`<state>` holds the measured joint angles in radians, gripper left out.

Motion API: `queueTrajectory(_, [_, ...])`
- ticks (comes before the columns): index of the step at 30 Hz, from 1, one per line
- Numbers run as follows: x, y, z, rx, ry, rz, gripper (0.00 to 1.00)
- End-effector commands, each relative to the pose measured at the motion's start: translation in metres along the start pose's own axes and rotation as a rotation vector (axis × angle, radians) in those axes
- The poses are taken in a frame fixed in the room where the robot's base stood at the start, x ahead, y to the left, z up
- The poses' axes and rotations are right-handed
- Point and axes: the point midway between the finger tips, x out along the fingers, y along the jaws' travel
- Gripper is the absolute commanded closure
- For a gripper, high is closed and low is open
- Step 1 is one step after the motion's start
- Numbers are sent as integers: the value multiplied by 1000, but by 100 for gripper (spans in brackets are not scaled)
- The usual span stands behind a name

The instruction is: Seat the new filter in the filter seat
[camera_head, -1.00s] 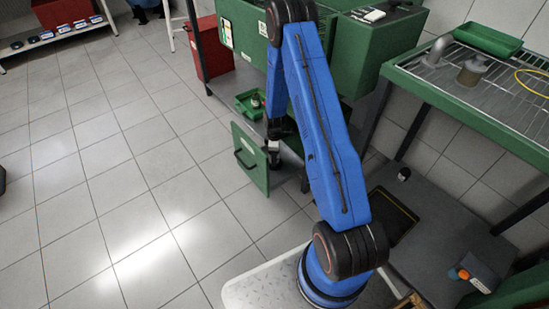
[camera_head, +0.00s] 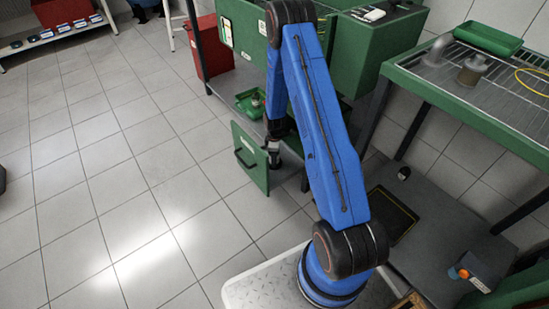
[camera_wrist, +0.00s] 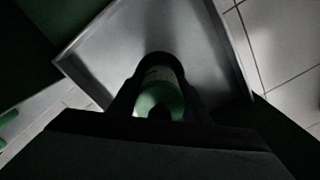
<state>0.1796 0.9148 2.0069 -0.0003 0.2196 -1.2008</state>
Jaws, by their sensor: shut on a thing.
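My gripper (camera_head: 273,157) hangs low beside an open green cabinet door in the head view. In the wrist view my gripper (camera_wrist: 160,88) is shut on a green cylinder with a pale label, which I take to be the new filter (camera_wrist: 161,98). Dark fingers stand on both sides of it and hide part of it. The filter is over or in front of a grey, rimmed metal surface (camera_wrist: 205,45); I cannot tell whether they touch. I cannot make out the filter seat in either view.
The open green door (camera_head: 249,160) stands close to my gripper. A green tray (camera_head: 246,105) holding a small item sits on the shelf behind. A green-framed rack table (camera_head: 470,100) stands at the right.

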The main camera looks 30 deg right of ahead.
Motion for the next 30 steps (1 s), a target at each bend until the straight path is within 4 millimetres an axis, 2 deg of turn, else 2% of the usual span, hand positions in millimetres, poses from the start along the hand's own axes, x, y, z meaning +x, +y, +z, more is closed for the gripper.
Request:
queueTrajectory(14, [5,0,0,0,0,0,83])
queueTrajectory(30, [-7,0,0,0,0,0,83])
